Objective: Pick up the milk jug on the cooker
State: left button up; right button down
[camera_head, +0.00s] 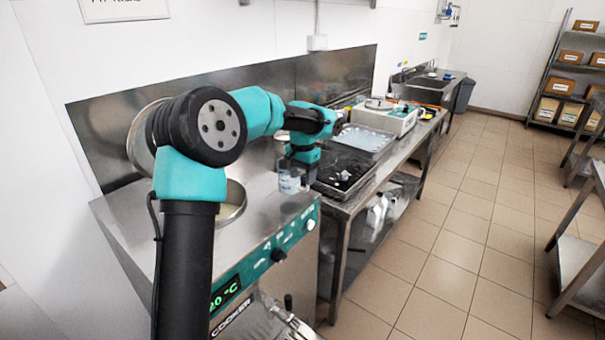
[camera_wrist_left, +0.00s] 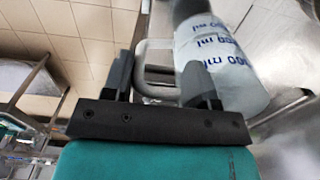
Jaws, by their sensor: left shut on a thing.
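The milk jug (camera_head: 289,184) is a small pale translucent container at the right end of the cooker's steel top (camera_head: 262,215), partly hidden by my gripper. In the left wrist view the jug (camera_wrist_left: 222,68) shows its white body with blue "ml" print, and its pale handle (camera_wrist_left: 155,46) lies between the dark fingers. My left gripper (camera_head: 302,172) points down at the jug and is shut on its handle; it also shows in the left wrist view (camera_wrist_left: 160,80). I cannot tell whether the jug's base touches the cooker. My right gripper is not in view.
An open round vat (camera_head: 234,204) in the cooker top is partly hidden behind my left arm. A steel table (camera_head: 345,206) to the right holds a dark tray (camera_head: 343,178), a clear-looking tray (camera_head: 364,141) and a white appliance (camera_head: 385,119). The tiled floor (camera_head: 480,225) is clear.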

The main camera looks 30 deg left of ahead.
pick_arm(q)
jog(key=s+d+r, duration=0.1)
jog(key=s+d, duration=0.6)
jog(key=s, duration=0.4)
jog(key=shift+s+r, duration=0.15)
dwell(0.3)
jog(key=shift+d, duration=0.1)
